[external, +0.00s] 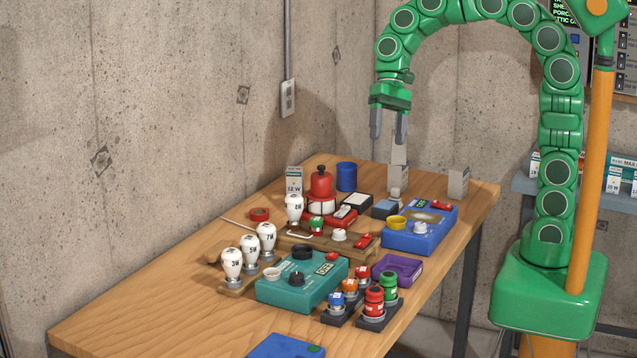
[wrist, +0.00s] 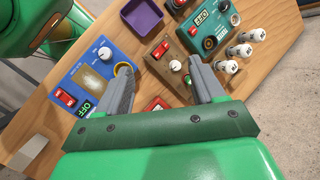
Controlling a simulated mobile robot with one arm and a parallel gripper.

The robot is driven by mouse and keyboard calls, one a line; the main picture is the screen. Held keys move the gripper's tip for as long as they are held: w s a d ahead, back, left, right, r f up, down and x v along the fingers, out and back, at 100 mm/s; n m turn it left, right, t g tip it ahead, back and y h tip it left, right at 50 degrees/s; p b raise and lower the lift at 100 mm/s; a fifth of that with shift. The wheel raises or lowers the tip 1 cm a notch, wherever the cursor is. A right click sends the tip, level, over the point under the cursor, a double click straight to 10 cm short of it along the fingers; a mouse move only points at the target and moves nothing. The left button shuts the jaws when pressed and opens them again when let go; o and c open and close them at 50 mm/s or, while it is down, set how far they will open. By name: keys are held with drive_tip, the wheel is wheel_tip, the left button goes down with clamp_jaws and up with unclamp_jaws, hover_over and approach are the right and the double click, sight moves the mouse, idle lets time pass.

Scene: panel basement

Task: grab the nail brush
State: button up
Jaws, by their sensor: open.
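My gripper (external: 388,138) is open and empty, pointing down high above the far right part of the table. Its two grey fingers also show spread apart in the wrist view (wrist: 160,66). I cannot pick out the nail brush for certain. A small brown wooden piece (external: 217,252) lies at the table's left edge, partly hidden behind the white bulbs; its shape is unclear. A dark block with a pale top (external: 356,202) lies near the blue cup, and a blue-grey-topped block (external: 385,208) lies below the gripper. The gripper touches none of these.
The wooden table (external: 150,310) is crowded at its middle. A teal box (external: 290,292), a blue box (external: 412,240), white bulbs (external: 267,236), a red bell-shaped item (external: 321,184), a blue cup (external: 346,176) and a purple tray (external: 397,268) stand there. The near left is bare.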

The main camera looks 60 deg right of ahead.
drive_tip(key=w+a+m+y, duration=0.2)
drive_tip(key=w+a, duration=0.3)
drive_tip(key=w, duration=0.3)
drive_tip(key=w+a+m+y, duration=0.1)
drive_tip(key=w+a+m, duration=0.25)
drive_tip(key=w, duration=0.45)
drive_tip(key=m+t+y, duration=0.1)
drive_tip(key=m+y, duration=0.4)
drive_tip(key=m, duration=0.1)
hover_over(220, 246)
drive_tip(key=d, duration=0.5)
wheel_tip(220, 246, down, 5)
wheel_tip(220, 246, down, 20)
drive_tip(key=shift+w+d+f, duration=0.1)
drive_tip(key=shift+w, duration=0.05)
drive_tip(key=shift+f+x, duration=0.15)
drive_tip(key=shift+x, duration=1.85)
drive_tip(key=shift+f+x, duration=0.1)
drive_tip(key=shift+x, duration=1.85)
drive_tip(key=shift+d, duration=0.1)
drive_tip(key=c, duration=1.1)
